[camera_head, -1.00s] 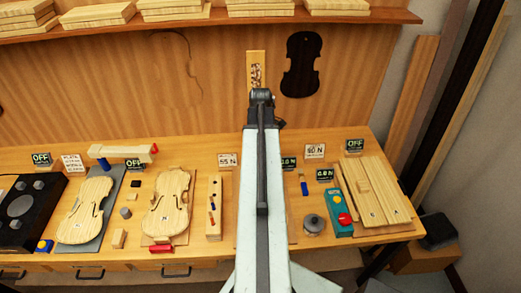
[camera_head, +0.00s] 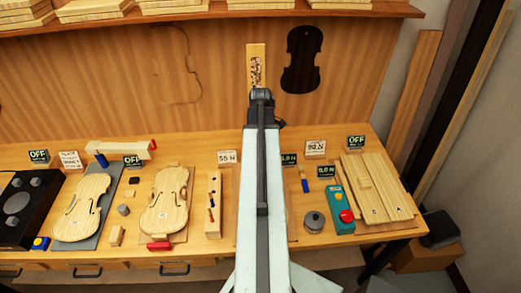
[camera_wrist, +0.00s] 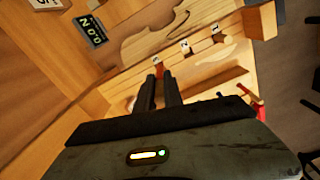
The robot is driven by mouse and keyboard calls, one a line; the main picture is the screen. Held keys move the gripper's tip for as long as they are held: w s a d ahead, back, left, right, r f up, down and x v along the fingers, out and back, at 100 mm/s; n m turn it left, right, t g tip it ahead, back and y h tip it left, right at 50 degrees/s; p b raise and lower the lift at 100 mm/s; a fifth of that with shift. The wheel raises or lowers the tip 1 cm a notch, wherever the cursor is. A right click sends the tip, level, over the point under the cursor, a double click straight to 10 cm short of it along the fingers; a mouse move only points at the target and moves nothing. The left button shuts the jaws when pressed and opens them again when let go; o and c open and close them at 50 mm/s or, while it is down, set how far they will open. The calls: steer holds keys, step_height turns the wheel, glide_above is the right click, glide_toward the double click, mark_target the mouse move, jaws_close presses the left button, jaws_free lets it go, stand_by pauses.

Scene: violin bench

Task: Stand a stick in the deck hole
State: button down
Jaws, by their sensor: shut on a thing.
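In the wrist view my gripper (camera_wrist: 159,80) is closed, with a small red piece (camera_wrist: 158,70), likely the stick, between its fingertips; most of it is hidden by the fingers. It points toward a wooden board with a violin-shaped outline (camera_wrist: 152,42). I cannot make out the deck hole, nor whether the stick touches anything. In the head view my arm hides the gripper and the bench middle. A wooden block (camera_head: 214,221) with several small coloured sticks stands left of the arm.
Two violin bodies (camera_head: 82,209) (camera_head: 164,203) lie on the left. Right of the arm are a blue-capped stick (camera_head: 304,184), a round grey weight (camera_head: 313,222), a teal box with a red button (camera_head: 341,204) and wooden boards (camera_head: 376,198). Small signs line the back.

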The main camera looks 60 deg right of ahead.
steer(key=shift+f+b, duration=2.9)
steer(key=shift+f, duration=0.1)
steer(key=c, duration=1.4)
jaws_free()
steer(key=shift+r, duration=0.1)
step_height(320, 180, up, 8)
steer(key=p, duration=0.8)
